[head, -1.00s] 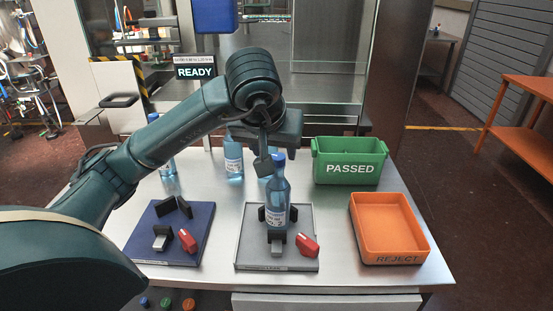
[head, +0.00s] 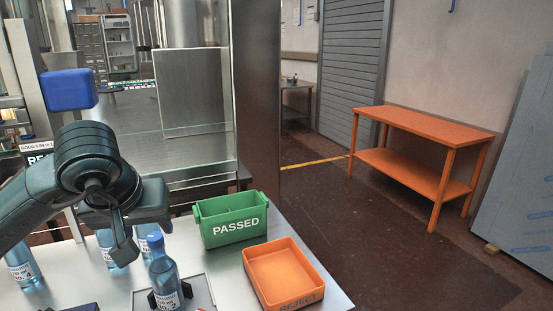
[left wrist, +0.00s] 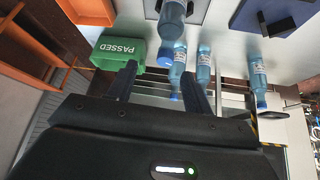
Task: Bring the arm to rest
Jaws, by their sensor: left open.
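My left gripper (head: 124,248) hangs from the dark green left arm (head: 40,190) at the lower left of the head view. It is open and empty, just left of the cap of a blue water bottle (head: 164,285). That bottle stands upright in a grey fixture (head: 201,292), partly cut off by the bottom edge. In the left wrist view, the left gripper (left wrist: 157,80) has its two fingers apart, with nothing held between them. The bottle in the fixture (left wrist: 172,20) appears beyond the fingers. My right gripper is in neither view.
A green PASSED bin (head: 230,228) and an orange REJECT tray (head: 248,272) stand right of the bottle. More bottles (head: 20,263) stand behind and left. A blue fixture (left wrist: 243,20) shows in the left wrist view. An orange bench (head: 425,122) stands beyond open floor.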

